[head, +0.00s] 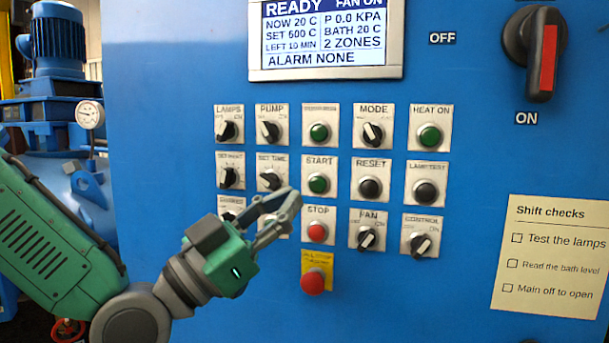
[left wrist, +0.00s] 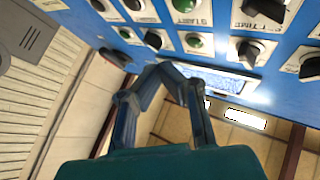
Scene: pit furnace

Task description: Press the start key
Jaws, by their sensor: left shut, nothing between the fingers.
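The start key (head: 319,183) is a round green button on a plate labelled START, in the middle row of the blue panel. In the left wrist view the start key (left wrist: 184,5) shows at the top edge. My left gripper (head: 291,204) is shut and empty, with its fingertips just below and left of the start key in the head view. The gap to the panel is hard to judge. My left gripper's fingers (left wrist: 172,76) also show in the left wrist view. The gripper partly covers the knobs left of the stop button. My right gripper is not in view.
The red stop button (head: 317,233) sits right below the start key, with a red mushroom button (head: 313,282) lower down. The reset button (head: 370,188) is to the right. The display (head: 325,35) reads READY, FAN ON, ALARM NONE. A main switch (head: 540,55) points to ON.

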